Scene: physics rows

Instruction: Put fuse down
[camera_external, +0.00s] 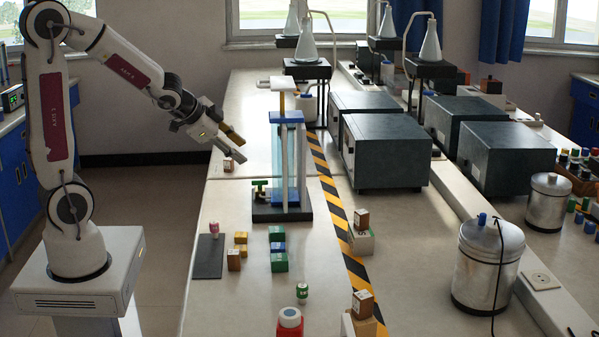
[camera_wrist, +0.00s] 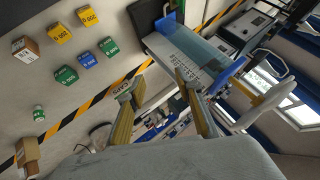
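My gripper (camera_external: 244,149) is raised over the far left part of the bench, left of the glass-sided apparatus (camera_external: 276,150). Its two fingers are apart, and the wrist view shows them too (camera_wrist: 160,100), with nothing held between them. I cannot tell which thing is the fuse. Small labelled blocks stand on the bench: yellow (camera_external: 241,238), green (camera_external: 277,233), blue (camera_external: 278,247) and brown (camera_external: 234,260).
A black and yellow striped line (camera_external: 331,189) runs along the bench. Dark box-shaped devices (camera_external: 385,152) and a metal canister (camera_external: 487,266) stand to its right. Bare bench lies left of the apparatus.

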